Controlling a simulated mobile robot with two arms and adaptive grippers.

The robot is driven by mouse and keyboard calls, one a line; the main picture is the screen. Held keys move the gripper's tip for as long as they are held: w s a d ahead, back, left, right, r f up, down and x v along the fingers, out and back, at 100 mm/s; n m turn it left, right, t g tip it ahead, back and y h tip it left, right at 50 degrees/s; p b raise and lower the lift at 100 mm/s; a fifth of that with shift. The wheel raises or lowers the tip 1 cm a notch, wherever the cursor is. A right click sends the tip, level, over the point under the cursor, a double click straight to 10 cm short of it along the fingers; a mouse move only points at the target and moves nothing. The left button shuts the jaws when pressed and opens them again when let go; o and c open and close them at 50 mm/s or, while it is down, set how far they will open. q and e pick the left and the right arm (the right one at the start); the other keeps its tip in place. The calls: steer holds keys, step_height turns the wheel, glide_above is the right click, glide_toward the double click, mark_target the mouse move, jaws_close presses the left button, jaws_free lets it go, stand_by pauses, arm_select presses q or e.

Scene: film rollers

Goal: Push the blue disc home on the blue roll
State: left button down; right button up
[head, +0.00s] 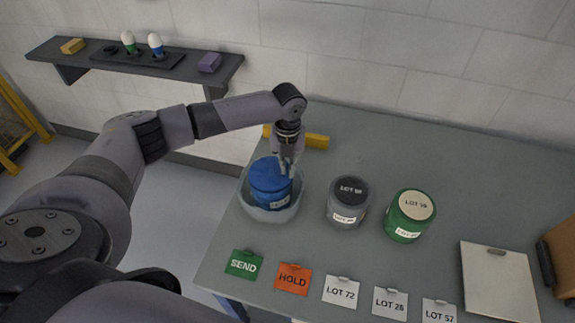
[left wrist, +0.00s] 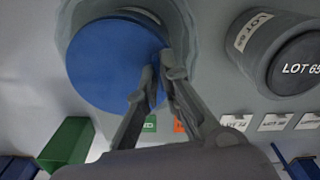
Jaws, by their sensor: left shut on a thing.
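I cannot tell whether any gap is left beneath the disc. My left gripper (head: 288,170) points down at the disc's right edge. In the left wrist view its fingertips (left wrist: 160,82) are close together, shut on the disc at its rim. My right gripper is not in view.
Right of the blue roll stand a grey roll (head: 346,203) and a green roll (head: 409,217). Cards including SEND (head: 243,264) and HOLD (head: 293,279) line the front edge. A yellow bar (head: 315,140) lies behind the gripper. The table's back right is clear.

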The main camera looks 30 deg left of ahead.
arm_select(q)
steer(key=shift+f, duration=0.35)
steer(key=shift+s+f, duration=0.3)
steer(key=shift+f, duration=0.05)
stand_by(0.6)
steer(key=c, duration=1.7)
jaws_free()
steer(key=shift+w, duration=0.1)
steer(key=shift+w+r, duration=0.1)
steer(key=shift+o, duration=0.5)
steer(key=o, duration=0.6)
steer(key=shift+r, duration=0.25)
